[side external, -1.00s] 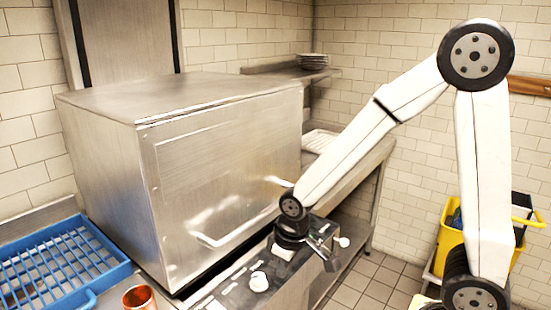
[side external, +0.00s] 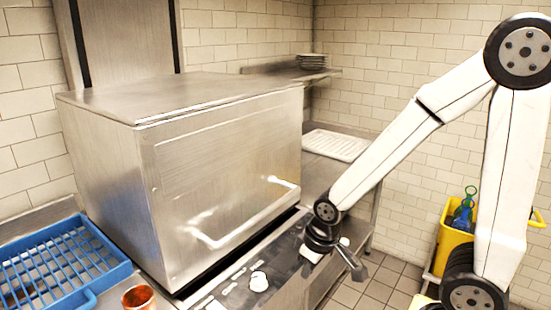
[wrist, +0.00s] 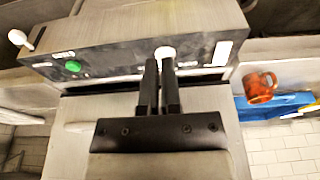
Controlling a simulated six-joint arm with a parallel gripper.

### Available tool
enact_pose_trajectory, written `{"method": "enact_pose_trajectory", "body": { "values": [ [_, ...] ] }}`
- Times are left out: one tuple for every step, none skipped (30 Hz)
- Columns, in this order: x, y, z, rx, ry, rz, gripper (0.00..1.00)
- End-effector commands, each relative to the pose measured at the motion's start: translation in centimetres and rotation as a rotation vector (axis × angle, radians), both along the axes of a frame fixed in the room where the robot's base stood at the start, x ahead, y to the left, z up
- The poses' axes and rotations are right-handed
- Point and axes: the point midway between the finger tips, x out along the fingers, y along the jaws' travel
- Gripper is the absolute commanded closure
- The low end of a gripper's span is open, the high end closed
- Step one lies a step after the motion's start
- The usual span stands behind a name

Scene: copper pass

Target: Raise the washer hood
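The washer hood (side external: 225,150) is a large brushed-steel box in the side view, down over the machine. Its bar handle (side external: 245,230) runs along the lower front face. My gripper (side external: 359,272) is to the right of the handle and in front of the control panel, apart from the handle. In the wrist view, the two black fingers of my gripper (wrist: 160,66) lie close together with a thin gap and nothing held between them. The hood handle cannot be made out clearly in the wrist view.
The control panel (wrist: 110,62) has a green button (wrist: 73,66) and a white knob (wrist: 165,52) beyond the fingertips. A blue rack (side external: 60,262) and copper mug (side external: 138,298) are at left. A white tray (side external: 338,145) and yellow bucket (side external: 452,238) stand right.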

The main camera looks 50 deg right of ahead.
Motion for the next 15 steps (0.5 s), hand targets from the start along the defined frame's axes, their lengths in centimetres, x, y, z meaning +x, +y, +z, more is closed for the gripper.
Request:
{"method": "enact_pose_trajectory", "body": {
  "values": [
    [0.0,0.0,0.0,0.0,-0.001,0.001,0.78],
    [0.1,0.0,0.0,-0.001,-0.002,0.003,0.68],
    [0.1,-0.1,0.0,-0.003,-0.006,0.007,0.56],
    [0.2,-0.1,-0.1,-0.005,-0.009,0.011,0.46],
    [0.4,-0.2,-0.1,-0.007,-0.014,0.018,0.36],
    [0.6,-0.3,-0.1,-0.012,-0.024,0.029,0.33],
    [0.8,-0.4,-0.2,-0.017,-0.034,0.04,0.33],
    [1.0,-0.5,-0.3,-0.022,-0.044,0.054,0.33],
    [1.4,-0.7,-0.4,-0.032,-0.061,0.077,0.33],
    [1.8,-0.9,-0.5,-0.041,-0.076,0.095,0.33],
    [2.1,-1.1,-0.5,-0.051,-0.093,0.117,0.33],
    [2.7,-1.4,-0.7,-0.067,-0.118,0.15,0.33],
    [3.1,-1.6,-0.8,-0.08,-0.138,0.176,0.33],
    [3.6,-1.8,-0.8,-0.095,-0.161,0.205,0.33],
    [4.2,-2.2,-1.0,-0.118,-0.191,0.246,0.33]
  ]
}}
